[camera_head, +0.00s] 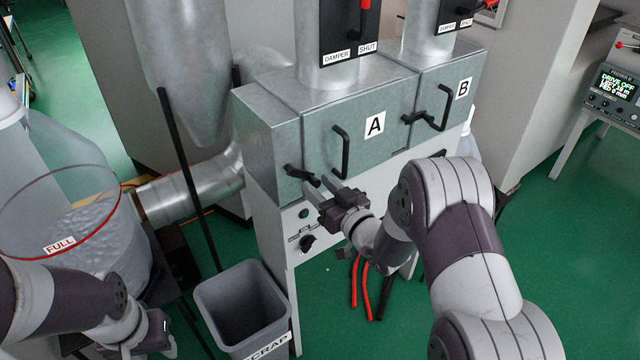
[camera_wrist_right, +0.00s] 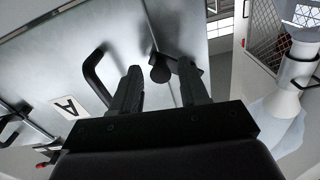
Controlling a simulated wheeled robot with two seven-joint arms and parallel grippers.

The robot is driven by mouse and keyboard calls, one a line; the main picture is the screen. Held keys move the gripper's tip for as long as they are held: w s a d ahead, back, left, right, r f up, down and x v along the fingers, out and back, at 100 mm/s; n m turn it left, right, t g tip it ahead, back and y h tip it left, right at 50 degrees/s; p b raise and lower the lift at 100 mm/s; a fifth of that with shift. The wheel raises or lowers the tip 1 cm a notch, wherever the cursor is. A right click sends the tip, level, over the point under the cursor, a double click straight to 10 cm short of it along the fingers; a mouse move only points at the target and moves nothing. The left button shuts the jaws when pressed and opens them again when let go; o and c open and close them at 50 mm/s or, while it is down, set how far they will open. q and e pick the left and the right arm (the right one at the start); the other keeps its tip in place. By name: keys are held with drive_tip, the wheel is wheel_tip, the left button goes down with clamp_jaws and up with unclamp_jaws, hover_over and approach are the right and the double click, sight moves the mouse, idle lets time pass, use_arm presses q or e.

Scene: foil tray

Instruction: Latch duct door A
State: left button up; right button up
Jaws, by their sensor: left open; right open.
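Duct door A (camera_head: 378,152) is a grey metal door with an "A" label and a black bar handle (camera_head: 342,152); it looks flush with its box. A black latch lever (camera_head: 296,172) sits at the door's lower left edge, slanting slightly down to the right. My right gripper (camera_head: 320,185) is open at that latch, its fingertips close to the lever's right end. In the right wrist view, part of the latch (camera_wrist_right: 160,72) shows between the open fingers; contact cannot be told. My left gripper (camera_head: 165,338) is open and empty at the lower left.
Door B (camera_head: 440,88) with its own black latch and handle is right of door A. Below door A is a panel with a black knob (camera_head: 307,243). A grey scrap bin (camera_head: 243,300) stands below, near a clear drum marked FULL (camera_head: 110,225). Red and black hoses (camera_head: 367,290) hang below.

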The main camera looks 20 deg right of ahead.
drive_tip(key=shift+w+a, duration=0.1)
drive_tip(key=shift+w, duration=0.1)
drive_tip(key=shift+c, duration=0.2)
clamp_jaws()
